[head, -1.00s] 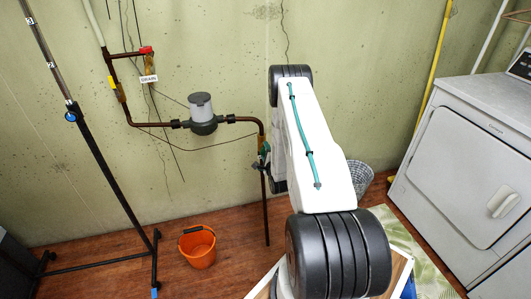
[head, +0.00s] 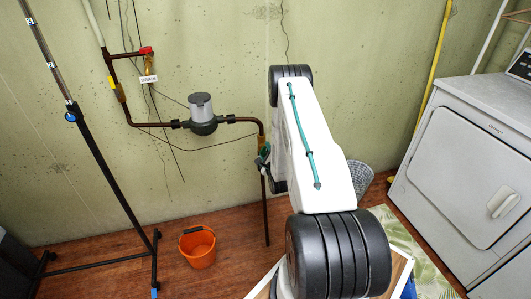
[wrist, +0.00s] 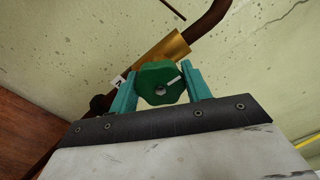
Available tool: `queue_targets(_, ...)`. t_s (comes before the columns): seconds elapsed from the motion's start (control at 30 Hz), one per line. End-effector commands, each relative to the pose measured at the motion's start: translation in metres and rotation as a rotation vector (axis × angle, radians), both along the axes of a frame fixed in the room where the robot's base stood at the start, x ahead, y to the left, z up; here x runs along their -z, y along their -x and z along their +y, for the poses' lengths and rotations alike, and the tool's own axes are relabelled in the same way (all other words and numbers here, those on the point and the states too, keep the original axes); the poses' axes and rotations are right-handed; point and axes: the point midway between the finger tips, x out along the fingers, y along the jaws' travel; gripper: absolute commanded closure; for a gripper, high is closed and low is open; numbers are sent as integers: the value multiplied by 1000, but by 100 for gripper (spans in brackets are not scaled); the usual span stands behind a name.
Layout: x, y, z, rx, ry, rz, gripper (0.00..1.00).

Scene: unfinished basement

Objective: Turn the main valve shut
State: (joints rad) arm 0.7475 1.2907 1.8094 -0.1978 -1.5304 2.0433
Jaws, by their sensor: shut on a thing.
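The main valve has a green round handle (wrist: 160,83) with a white mark on its right side, in front of a brass body (wrist: 165,52) on the brown pipe. My gripper (wrist: 161,87) has its teal fingers on either side of the handle and is shut on it. In the head view my gripper (head: 264,155) is at the pipe's right-hand drop, and my arm hides most of the valve. A small white tag (wrist: 118,81) with a dark mark shows beside the left finger.
A grey meter (head: 203,115) sits on the pipe left of my gripper. A red-handled tap (head: 146,50) has a DRAIN label (head: 149,79). An orange bucket (head: 197,248) stands on the floor. A black stand (head: 112,175) is at left, a basket (head: 364,179) and white dryer (head: 465,165) at right.

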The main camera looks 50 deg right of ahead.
Motion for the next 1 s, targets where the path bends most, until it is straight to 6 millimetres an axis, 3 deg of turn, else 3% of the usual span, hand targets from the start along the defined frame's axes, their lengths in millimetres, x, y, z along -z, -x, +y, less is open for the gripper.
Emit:
queue_targets(0.03,2,2,1,1,-5,4,75)
queue_targets(0.07,2,2,1,1,-5,4,47)
queue_targets(0.1,2,2,1,0,-5,4,35)
queue_targets(0.13,2,1,1,1,-4,3,30)
queue_targets(0.47,1,4,2,1,-1,2,30)
queue_targets(0.8,1,49,29,1,-4,3,30)
queue_targets(1.0,1,66,39,1,-2,3,30)
